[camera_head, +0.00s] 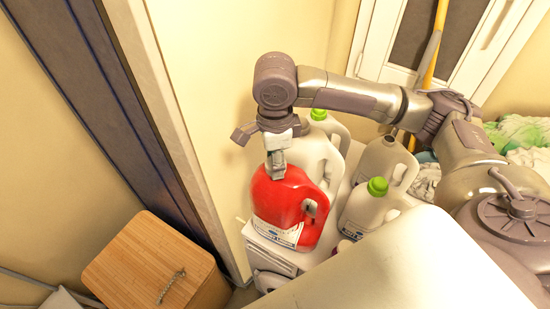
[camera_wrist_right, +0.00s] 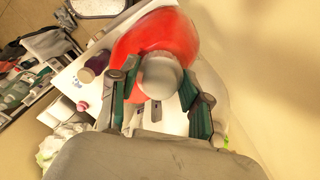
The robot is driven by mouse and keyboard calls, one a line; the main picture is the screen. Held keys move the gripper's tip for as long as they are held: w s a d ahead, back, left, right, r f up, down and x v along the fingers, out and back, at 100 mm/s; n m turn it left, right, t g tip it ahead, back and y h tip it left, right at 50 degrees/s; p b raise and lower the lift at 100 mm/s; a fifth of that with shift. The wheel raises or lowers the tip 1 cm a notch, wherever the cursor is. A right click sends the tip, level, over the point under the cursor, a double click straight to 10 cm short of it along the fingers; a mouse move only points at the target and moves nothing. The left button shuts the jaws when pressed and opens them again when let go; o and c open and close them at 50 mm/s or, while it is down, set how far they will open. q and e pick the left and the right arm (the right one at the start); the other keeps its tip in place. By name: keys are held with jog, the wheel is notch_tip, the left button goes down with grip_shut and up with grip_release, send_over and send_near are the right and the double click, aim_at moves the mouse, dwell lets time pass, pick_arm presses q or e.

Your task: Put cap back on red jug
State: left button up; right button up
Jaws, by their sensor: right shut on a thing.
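The red jug (camera_head: 285,205) stands upright on the white washer top, its handle to the right and a white label low on its front. My right gripper (camera_head: 275,168) is directly above the jug's neck, pointing down. In the right wrist view, a round pale grey cap (camera_wrist_right: 160,76) sits between the two fingers, in front of the red jug (camera_wrist_right: 165,32). The right gripper (camera_wrist_right: 160,95) is shut on this cap. Whether the cap touches the jug's neck cannot be told, because the gripper and cap hide it. My left gripper is not in view.
A white jug with a green cap (camera_head: 318,114) stands close behind the red jug. An uncapped pale jug (camera_head: 383,160) and another green-capped jug (camera_head: 362,210) stand to the right. A wooden box (camera_head: 150,262) is at lower left. The wall is close behind.

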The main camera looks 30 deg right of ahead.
jog(key=o, duration=1.4)
jog(key=shift+c, duration=0.2)
jog(key=n, duration=0.5)
jog(key=shift+n, duration=0.4)
jog(key=n, duration=0.4)
jog(key=c, duration=1.4)
jog(key=shift+c, duration=0.2)
